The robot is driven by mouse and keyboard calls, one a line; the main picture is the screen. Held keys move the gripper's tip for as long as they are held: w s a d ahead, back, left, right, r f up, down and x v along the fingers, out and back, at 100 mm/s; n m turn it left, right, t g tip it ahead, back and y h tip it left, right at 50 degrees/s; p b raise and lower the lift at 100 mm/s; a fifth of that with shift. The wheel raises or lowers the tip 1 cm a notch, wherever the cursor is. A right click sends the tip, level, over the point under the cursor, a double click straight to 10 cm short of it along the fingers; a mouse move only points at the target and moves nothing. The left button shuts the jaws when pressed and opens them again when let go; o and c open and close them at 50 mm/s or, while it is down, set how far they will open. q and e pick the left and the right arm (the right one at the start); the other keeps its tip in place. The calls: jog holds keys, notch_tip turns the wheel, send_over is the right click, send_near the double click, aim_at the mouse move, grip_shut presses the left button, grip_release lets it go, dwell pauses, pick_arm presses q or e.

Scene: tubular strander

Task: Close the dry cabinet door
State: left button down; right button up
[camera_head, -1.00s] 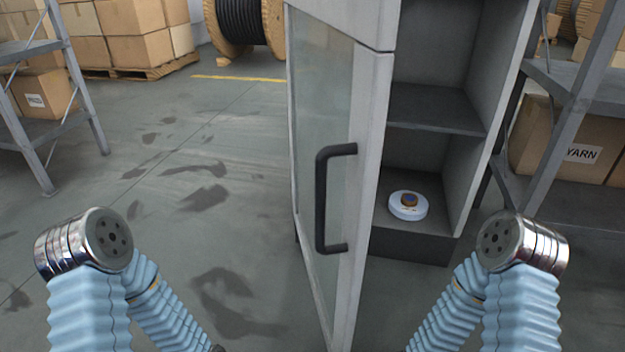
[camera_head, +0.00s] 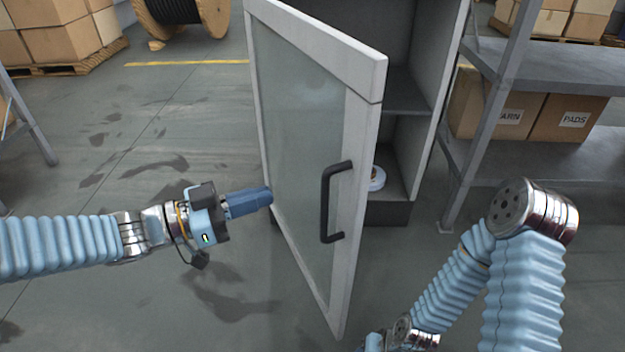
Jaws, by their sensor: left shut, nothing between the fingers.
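The dry cabinet (camera_head: 423,60) stands in the middle, with its glass-paned door (camera_head: 368,150) swung open toward me. The door has a black bar handle (camera_head: 326,205) near its free edge. My left gripper (camera_head: 268,197) is shut and empty. Its fingertips are at the outer face of the door, left of the handle; I cannot tell whether they touch the glass. My right arm shows at the lower right, but its gripper is not visible. A white round item (camera_head: 377,178) inside the cabinet is partly hidden by the door.
A grey shelf rack (camera_head: 560,75) with boxes (camera_head: 568,118) stands right of the cabinet. Stacked cartons (camera_head: 62,40) and a cable reel (camera_head: 183,12) are at the back left. The floor left of the door is mostly clear.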

aim_at(317, 160)
pick_arm(q)
jog(key=b+x, duration=0.1)
jog(key=x, duration=0.9)
jog(key=shift+w+d, duration=0.15)
jog(key=shift+d, duration=0.05)
